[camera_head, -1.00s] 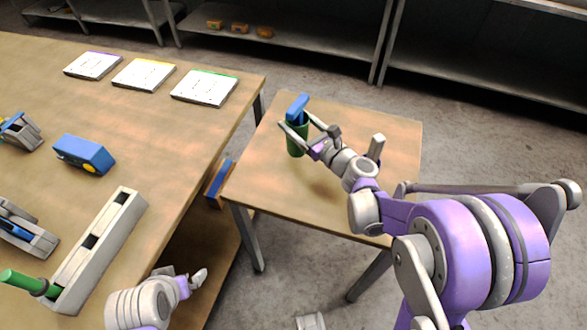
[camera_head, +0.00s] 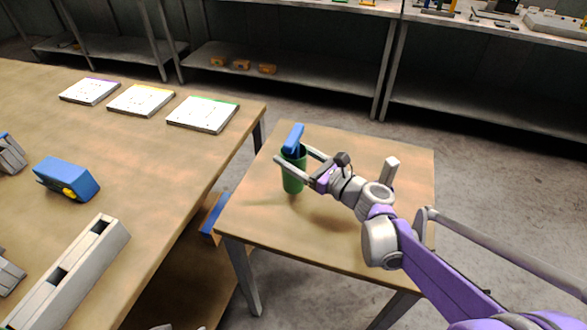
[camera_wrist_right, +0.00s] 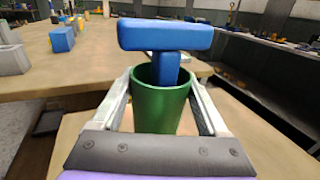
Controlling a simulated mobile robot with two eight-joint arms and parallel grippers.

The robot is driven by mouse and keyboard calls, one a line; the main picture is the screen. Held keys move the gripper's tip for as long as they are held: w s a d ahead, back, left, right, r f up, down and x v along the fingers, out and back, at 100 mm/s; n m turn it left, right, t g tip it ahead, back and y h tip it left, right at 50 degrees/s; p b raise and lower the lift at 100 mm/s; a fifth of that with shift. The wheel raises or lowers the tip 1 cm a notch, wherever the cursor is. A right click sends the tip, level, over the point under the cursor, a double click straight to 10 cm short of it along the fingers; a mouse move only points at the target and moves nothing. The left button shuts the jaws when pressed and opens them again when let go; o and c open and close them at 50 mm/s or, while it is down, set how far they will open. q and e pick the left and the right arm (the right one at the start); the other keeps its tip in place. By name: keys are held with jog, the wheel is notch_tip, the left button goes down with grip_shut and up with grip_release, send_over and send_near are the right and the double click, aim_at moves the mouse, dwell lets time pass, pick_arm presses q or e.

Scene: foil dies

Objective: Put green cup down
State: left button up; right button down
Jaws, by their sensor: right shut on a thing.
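The green cup (camera_head: 293,178) is upright between the fingers of my right gripper (camera_head: 293,160), over the left part of the small wooden table (camera_head: 250,215). The right gripper is shut on the cup's sides. A blue T-shaped thing (camera_head: 294,138) stands in the cup with its bar above the rim. In the right wrist view the cup (camera_wrist_right: 160,108) is between both fingers, with the blue bar (camera_wrist_right: 165,35) above it. I cannot tell whether the cup's base touches the table. Only a grey sliver at the bottom edge may be my left gripper.
The large workbench (camera_head: 150,160) on the left holds a green-edged white board (camera_head: 203,114), two similar boards, a blue block (camera_head: 66,178) and a long grey slotted holder (camera_head: 75,270). Shelves (camera_head: 310,75) stand behind.

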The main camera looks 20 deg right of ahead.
jog(key=shift+f+b, duration=0.45)
jog(key=shift+f, duration=1.35)
jog(key=shift+f, duration=0.2)
grip_release()
jog(key=shift+r, duration=0.25)
jog(key=v, duration=1.2)
jog(key=shift+p, duration=0.45)
jog(key=shift+f, duration=0.1)
